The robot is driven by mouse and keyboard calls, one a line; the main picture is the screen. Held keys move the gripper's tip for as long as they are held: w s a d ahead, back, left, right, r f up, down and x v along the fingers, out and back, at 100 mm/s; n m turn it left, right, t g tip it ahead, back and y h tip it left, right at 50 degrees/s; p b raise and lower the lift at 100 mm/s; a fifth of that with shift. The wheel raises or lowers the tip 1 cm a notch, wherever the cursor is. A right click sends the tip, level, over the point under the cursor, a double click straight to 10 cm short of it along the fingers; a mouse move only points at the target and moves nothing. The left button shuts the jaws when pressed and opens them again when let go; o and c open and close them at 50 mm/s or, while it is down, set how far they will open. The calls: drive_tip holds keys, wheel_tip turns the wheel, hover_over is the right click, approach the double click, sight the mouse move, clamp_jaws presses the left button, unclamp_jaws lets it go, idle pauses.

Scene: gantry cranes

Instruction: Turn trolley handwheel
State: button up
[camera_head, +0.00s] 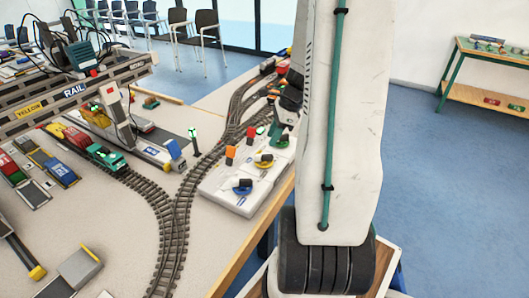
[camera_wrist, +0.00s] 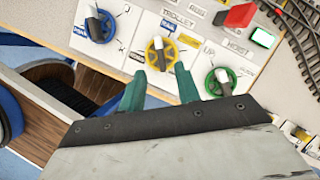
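The control panel (camera_head: 219,197) holds a blue, a yellow and a green handwheel in a row. The yellow handwheel (camera_wrist: 160,53) has a white-tipped knob and sits by the label "TROLLEY" (camera_wrist: 178,20). It also shows in the head view (camera_head: 264,161). The blue handwheel (camera_wrist: 96,25) is to its left and the green handwheel (camera_wrist: 220,81) to its right. My gripper (camera_wrist: 160,77) is open and empty, its green fingers pointing at the yellow wheel's near edge, one tip toward each side. I cannot tell whether they touch it. In the head view my arm hides most of the gripper.
A red block (camera_wrist: 238,15) and a lit green button (camera_wrist: 262,37) are on the panel near the green wheel. Train tracks (camera_head: 172,225) run left of the panel. The crane beam (camera_head: 75,90) spans the left. Open floor lies right of the table.

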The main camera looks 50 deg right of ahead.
sight(263, 155)
drive_tip(key=x, duration=0.8)
drive_tip(key=shift+s, duration=0.1)
clamp_jaws()
